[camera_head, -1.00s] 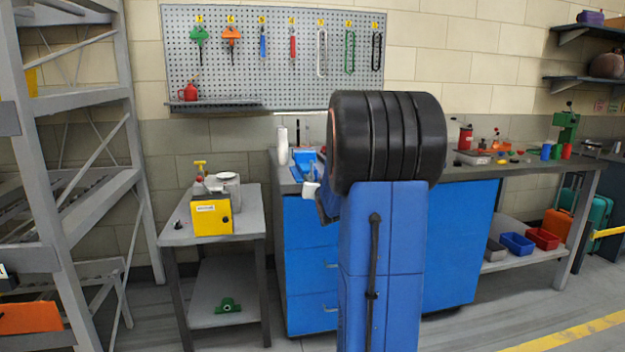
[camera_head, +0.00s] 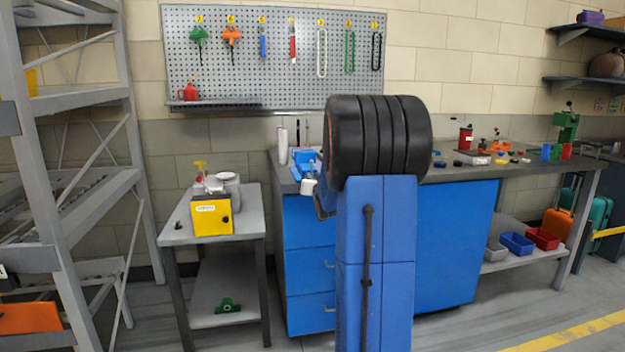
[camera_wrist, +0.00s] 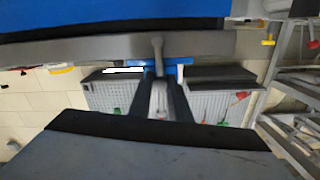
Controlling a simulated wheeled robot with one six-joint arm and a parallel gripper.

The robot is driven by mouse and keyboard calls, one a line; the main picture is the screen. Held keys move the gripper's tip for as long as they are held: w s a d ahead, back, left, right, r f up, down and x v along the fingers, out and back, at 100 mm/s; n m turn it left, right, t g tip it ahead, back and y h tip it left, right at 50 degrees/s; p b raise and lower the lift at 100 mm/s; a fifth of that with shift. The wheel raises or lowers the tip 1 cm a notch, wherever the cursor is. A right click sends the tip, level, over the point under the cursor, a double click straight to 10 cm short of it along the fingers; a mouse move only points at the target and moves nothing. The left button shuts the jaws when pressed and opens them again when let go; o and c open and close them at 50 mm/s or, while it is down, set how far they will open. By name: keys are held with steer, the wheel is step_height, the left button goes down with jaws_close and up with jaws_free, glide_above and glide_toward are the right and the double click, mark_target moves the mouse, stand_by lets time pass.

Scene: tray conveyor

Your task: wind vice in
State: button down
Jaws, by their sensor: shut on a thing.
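The blue vice (camera_head: 304,156) stands at the left end of the workbench, partly hidden by my arm. In the wrist view, blue parts of the vice (camera_wrist: 181,62) show at the bench edge. A grey handle (camera_wrist: 157,46) stands out in front of them. My gripper (camera_wrist: 160,78) is in line with this handle, its two dark fingers close on either side, shut on it. The exact contact is small and hard to see. In the head view, my arm hides most of the gripper.
The grey bench top (camera_head: 465,171) carries small parts to the right. A side table (camera_head: 245,221) with a yellow box (camera_head: 211,217) stands left of the bench. A grey rack (camera_head: 75,105) is at far left. A pegboard (camera_head: 275,60) hangs behind.

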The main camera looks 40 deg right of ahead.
steer(key=shift+n, duration=1.1)
steer(key=c, duration=1.6)
jaws_free()
steer(key=shift+c, duration=0.2)
steer(key=v, duration=1.7)
steer(key=shift+a, duration=0.2)
steer(key=shift+s, duration=0.1)
